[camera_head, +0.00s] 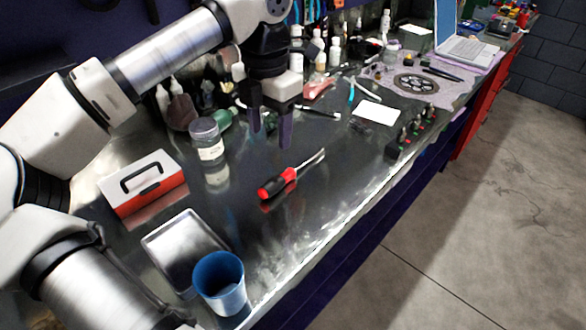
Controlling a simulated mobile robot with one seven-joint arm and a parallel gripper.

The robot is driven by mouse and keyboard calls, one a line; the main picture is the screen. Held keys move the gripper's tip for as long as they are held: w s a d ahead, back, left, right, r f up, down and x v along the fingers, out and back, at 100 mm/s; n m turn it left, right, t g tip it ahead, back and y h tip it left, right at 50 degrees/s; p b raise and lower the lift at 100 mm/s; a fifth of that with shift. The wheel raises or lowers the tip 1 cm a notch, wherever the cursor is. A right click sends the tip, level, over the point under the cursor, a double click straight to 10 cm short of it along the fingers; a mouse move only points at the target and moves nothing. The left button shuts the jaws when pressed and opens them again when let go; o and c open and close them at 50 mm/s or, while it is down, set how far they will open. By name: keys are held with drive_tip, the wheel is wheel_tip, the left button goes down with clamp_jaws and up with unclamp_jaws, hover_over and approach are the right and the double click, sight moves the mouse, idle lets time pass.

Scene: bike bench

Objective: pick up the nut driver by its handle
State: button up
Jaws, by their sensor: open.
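The nut driver (278,183) lies on the dark metal bench top near the middle of the view. Its handle is red and black and points to the lower left. Its metal shaft (312,160) points to the upper right. My gripper (271,138) hangs above the bench, behind and a little above the tool in the picture. Its two dark fingers point down and are apart, with nothing between them. The gripper does not touch the tool.
A jar (208,142) and a red and white box (142,182) stand to the left. A metal tray (160,238) and a blue cup (219,282) are at the front. Several bottles (320,55) line the back. A small black rack (408,140) is at the right. Bench around the tool is clear.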

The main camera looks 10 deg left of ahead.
drive_tip(key=p, duration=0.2)
hover_over(273, 181)
wheel_tip(273, 181, down, 8)
drive_tip(key=shift+s+f, duration=0.1)
drive_tip(key=shift+f, duration=0.1)
drive_tip(key=shift+f+p, duration=0.9)
drive_tip(key=shift+f, duration=1.75)
drive_tip(key=c, duration=1.1)
